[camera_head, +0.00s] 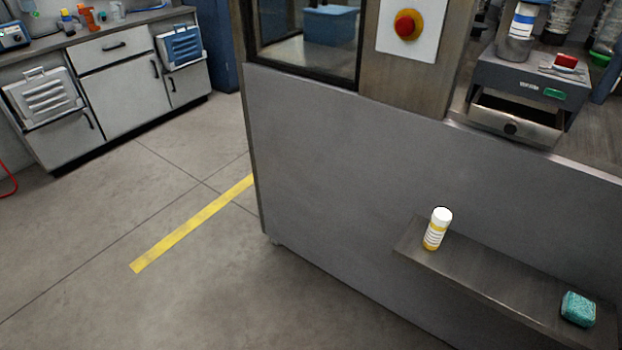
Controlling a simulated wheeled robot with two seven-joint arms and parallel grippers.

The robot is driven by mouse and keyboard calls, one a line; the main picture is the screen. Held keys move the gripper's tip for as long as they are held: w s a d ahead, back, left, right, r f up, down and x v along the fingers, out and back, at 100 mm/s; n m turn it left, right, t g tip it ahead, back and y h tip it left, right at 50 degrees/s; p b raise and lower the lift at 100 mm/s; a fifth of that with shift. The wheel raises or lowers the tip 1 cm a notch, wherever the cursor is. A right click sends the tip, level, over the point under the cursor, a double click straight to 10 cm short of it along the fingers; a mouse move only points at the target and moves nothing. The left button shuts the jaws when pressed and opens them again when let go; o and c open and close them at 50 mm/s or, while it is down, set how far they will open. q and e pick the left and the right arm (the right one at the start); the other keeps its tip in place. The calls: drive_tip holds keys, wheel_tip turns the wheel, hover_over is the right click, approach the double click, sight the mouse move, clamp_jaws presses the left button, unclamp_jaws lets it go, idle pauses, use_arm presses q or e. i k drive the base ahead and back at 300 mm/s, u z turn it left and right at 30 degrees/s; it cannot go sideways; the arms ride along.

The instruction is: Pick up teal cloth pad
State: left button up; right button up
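The teal cloth pad (578,309) lies near the right end of a narrow metal shelf (480,278) at the lower right of the head view. It looks like a small folded block. Nothing touches it except the shelf under it. Neither my left nor my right gripper shows in the view.
A white-capped bottle with a yellow band (436,229) stands upright on the shelf, left of the pad. The shelf juts from a grey machine panel (340,160). A red stop button (408,25) and a grey device (530,90) are above. Open floor (190,290) lies left.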

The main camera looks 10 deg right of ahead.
sight(577, 308)
drive_tip(key=z, duration=1.55)
drive_tip(key=k, duration=0.3)
drive_tip(key=u, duration=0.7)
drive_tip(key=i, duration=1.15)
drive_tip(key=z, duration=1.25)
